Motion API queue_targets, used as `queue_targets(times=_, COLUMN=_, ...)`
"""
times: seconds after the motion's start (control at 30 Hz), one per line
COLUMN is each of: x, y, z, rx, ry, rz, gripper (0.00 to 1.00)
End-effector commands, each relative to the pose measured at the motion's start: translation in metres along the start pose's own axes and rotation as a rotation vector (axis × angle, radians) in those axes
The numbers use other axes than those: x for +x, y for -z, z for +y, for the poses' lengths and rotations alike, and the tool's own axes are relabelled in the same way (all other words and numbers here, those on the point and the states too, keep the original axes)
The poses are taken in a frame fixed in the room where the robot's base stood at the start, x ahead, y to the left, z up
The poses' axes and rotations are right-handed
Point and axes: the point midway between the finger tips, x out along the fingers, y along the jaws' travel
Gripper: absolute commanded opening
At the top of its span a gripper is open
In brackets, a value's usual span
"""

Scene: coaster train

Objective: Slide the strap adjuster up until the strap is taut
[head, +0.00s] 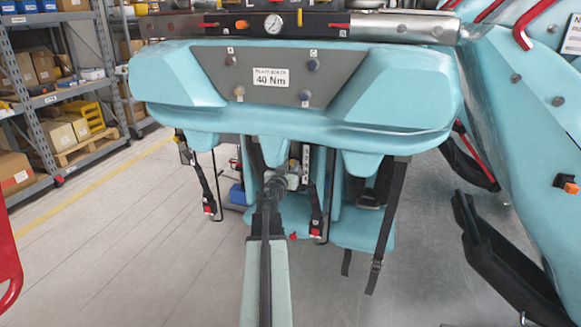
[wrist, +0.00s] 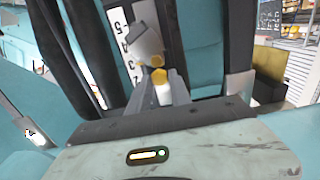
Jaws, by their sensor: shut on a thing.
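The strap adjuster (wrist: 145,40), a pale grey piece with yellow at its lower end, is in the upper middle of the wrist view. I cannot tell whether the strap is taut.
Dark straps (wrist: 73,45) run beside the adjuster. The teal car front (head: 300,118) overhangs my arm. Loose black straps with buckles hang at the left (head: 202,180) and right (head: 388,225). Shelving with boxes (head: 60,90) stands at the far left. The floor at the left is clear.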

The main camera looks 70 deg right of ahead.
Motion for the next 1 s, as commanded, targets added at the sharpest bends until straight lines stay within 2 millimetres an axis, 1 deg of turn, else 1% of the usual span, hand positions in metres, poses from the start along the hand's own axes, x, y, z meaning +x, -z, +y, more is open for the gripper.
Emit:
queue_targets(times=0.03, x=0.0, y=0.004, z=0.0, rx=-0.001, ry=-0.001, rz=0.0, gripper=0.0)
queue_targets(times=0.23, x=0.0, y=0.001, z=0.0, rx=-0.001, ry=0.0, rz=0.0, gripper=0.0)
queue_targets(times=0.27, x=0.0, y=0.001, z=0.0, rx=-0.001, ry=0.0, rz=0.0, gripper=0.28)
queue_targets(times=0.3, x=0.0, y=0.001, z=0.0, rx=-0.001, ry=0.0, rz=0.0, gripper=0.39)
queue_targets(times=0.33, x=0.0, y=0.001, z=0.0, rx=-0.001, ry=0.0, rz=0.0, gripper=0.46)
queue_targets(times=0.63, x=-0.001, y=0.001, z=0.0, rx=-0.001, ry=0.0, rz=0.0, gripper=0.46)
queue_targets(times=0.73, x=-0.006, y=0.001, z=0.0, rx=-0.001, ry=0.001, rz=0.0, gripper=0.46)
queue_targets(times=0.87, x=-0.024, y=0.001, z=0.001, rx=-0.001, ry=0.0, rz=0.0, gripper=0.46)
queue_targets(times=1.0, x=-0.053, y=0.001, z=0.001, rx=-0.001, ry=0.002, rz=0.0, gripper=0.46)
